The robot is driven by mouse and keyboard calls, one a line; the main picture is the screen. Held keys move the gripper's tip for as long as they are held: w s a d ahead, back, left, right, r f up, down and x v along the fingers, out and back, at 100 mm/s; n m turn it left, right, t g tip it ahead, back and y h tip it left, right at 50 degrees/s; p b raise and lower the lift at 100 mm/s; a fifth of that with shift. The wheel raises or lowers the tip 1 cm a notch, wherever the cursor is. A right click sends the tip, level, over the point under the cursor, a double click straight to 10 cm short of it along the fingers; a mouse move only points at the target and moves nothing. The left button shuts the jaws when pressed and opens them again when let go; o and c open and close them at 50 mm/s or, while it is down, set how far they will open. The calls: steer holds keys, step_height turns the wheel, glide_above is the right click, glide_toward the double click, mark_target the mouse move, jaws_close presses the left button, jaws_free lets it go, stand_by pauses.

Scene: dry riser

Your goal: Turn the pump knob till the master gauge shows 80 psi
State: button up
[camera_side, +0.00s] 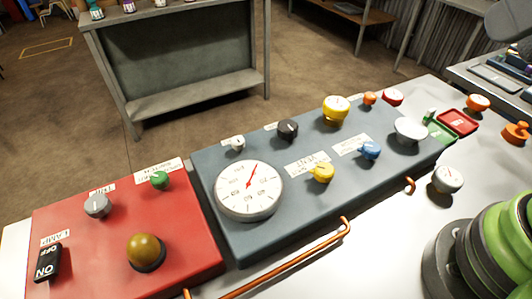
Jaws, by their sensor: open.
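A large round white gauge (249,190) with a red needle sits on the blue-grey panel (215,165); it is the biggest dial in view. Its needle points up and slightly right; its numbers are too small to read surely. A yellow knob (322,173) sits right of the gauge beside a label that seems to read VENT. A blue knob (370,150) stands further right beside another label (352,145), too small to read. A black knob (287,129) and a small white knob (237,143) stand behind. I cannot tell which is the pump knob. My gripper is not in view.
A red panel (110,270) at left carries a black ON/OFF switch (47,262), an amber dome (146,251), a grey knob (97,205) and a green knob (159,180). A yellow gauge (336,109) and white bowl-like piece (410,131) stand on the blue-grey panel. A copper pipe (290,259) runs in front.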

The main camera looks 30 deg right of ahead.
steer(key=w+a+r+n+g, duration=0.1)
steer(key=w+n+g, duration=0.1)
steer(key=w+n, duration=0.35)
steer(key=n+g+h, duration=0.2)
steer(key=n+g, duration=0.3)
steer(key=n, duration=1.3)
glide_above(287, 125)
step_height(287, 125, down, 16)
step_height(287, 125, down, 10)
steer(key=shift+r, duration=0.1)
steer(key=c, duration=0.9)
